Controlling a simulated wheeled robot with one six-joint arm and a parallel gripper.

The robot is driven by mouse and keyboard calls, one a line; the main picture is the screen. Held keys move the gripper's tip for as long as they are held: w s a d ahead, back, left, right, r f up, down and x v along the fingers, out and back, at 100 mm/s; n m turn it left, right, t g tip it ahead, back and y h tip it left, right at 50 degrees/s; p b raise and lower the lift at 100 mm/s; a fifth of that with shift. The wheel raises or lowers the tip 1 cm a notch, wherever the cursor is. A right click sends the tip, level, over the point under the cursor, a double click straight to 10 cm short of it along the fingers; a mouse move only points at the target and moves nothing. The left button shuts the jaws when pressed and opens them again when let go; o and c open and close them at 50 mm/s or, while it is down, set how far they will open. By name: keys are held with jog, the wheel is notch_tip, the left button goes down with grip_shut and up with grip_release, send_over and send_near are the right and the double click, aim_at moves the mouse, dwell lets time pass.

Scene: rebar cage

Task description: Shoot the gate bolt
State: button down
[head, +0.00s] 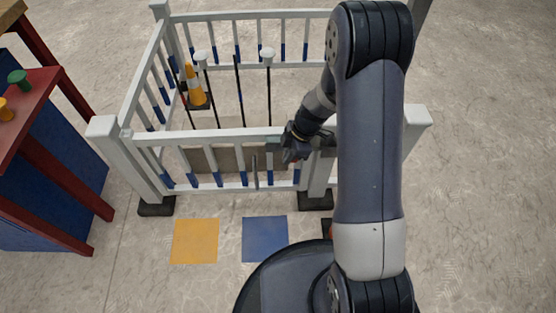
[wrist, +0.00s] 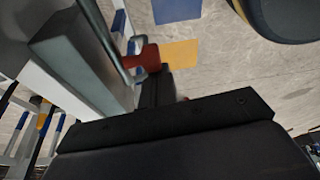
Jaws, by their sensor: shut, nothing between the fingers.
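The white gate (head: 205,135) stands across the front of the pen, looking closed against the post (head: 318,175) at its right. The gate bolt appears in the wrist view as a grey metal rod (wrist: 102,38) with a red handle (wrist: 144,60), close beside a grey block. My gripper (head: 290,155) is at the gate's right end, near the top rail and the post. Its dark fingers (wrist: 157,88) are shut and empty, just by the red handle; I cannot tell if they touch it. In the head view my gripper hides most of the bolt.
Inside the pen stand an orange cone (head: 194,86) and thin posts with white caps (head: 267,55). A yellow mat (head: 195,240) and a blue mat (head: 265,238) lie in front of the gate. A red-topped table (head: 28,105) stands at the left. Floor right of the pen is clear.

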jog(key=shift+d, duration=0.8)
jog(key=shift+a+f+b, duration=0.15)
jog(key=shift+a+b, duration=0.1)
jog(key=shift+b, duration=0.15)
notch_tip(320, 180, up, 9)
jog(key=p, duration=0.2)
jog(key=shift+a, duration=0.25)
jog(key=shift+s, duration=0.1)
